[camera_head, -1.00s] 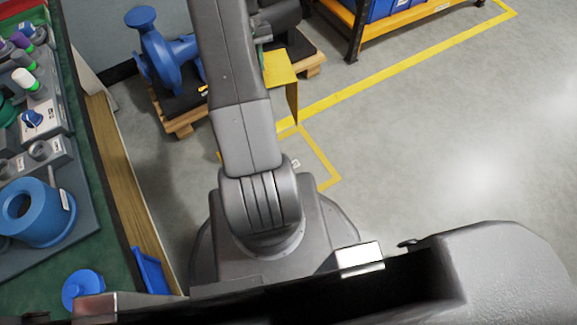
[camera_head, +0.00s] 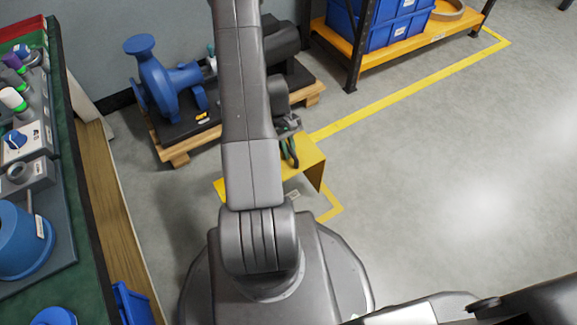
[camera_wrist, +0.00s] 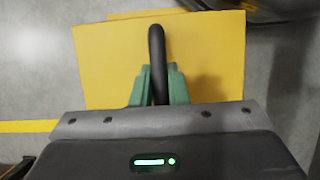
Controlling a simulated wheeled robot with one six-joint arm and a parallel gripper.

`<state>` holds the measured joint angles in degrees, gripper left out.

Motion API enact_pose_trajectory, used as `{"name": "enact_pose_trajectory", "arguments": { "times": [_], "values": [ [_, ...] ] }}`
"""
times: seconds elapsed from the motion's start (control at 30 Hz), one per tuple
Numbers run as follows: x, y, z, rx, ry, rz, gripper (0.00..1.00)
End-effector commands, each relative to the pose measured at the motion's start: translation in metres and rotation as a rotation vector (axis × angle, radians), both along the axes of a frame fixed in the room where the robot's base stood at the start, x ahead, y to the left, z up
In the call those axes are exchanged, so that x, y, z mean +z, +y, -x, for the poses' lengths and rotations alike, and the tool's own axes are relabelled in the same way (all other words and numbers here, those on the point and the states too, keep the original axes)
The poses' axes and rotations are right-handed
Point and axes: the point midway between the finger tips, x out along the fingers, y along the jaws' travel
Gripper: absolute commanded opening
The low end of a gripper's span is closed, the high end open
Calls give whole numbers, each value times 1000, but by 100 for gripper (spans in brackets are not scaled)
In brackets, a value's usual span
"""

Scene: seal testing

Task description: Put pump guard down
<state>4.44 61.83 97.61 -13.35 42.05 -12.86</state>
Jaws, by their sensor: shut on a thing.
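The pump guard is a bent yellow sheet (camera_head: 312,160). In the head view it is low over the floor beside a yellow-taped outline, partly hidden by my arm. In the wrist view the guard (camera_wrist: 108,62) lies across the picture with a black handle (camera_wrist: 156,42) standing up from it. My gripper (camera_wrist: 159,90) has green fingers on both sides of the handle and is shut on it. In the head view the gripper (camera_head: 289,148) is small and partly behind my arm. I cannot tell if the guard touches the floor.
A blue pump (camera_head: 168,82) stands on a wooden pallet (camera_head: 172,152) behind the guard. A shelf (camera_head: 385,48) with blue bins (camera_head: 395,18) is at the back. A green-topped workbench (camera_head: 75,262) is on the left. Floor to the right is clear.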

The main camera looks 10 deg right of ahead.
Motion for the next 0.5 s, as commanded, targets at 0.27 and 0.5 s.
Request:
{"name": "enact_pose_trajectory", "arguments": {
  "times": [0.27,0.5],
  "values": [
    [-30,0,0,-1,1,1,0],
    [-54,0,0,0,0,1,0]
  ]
}}
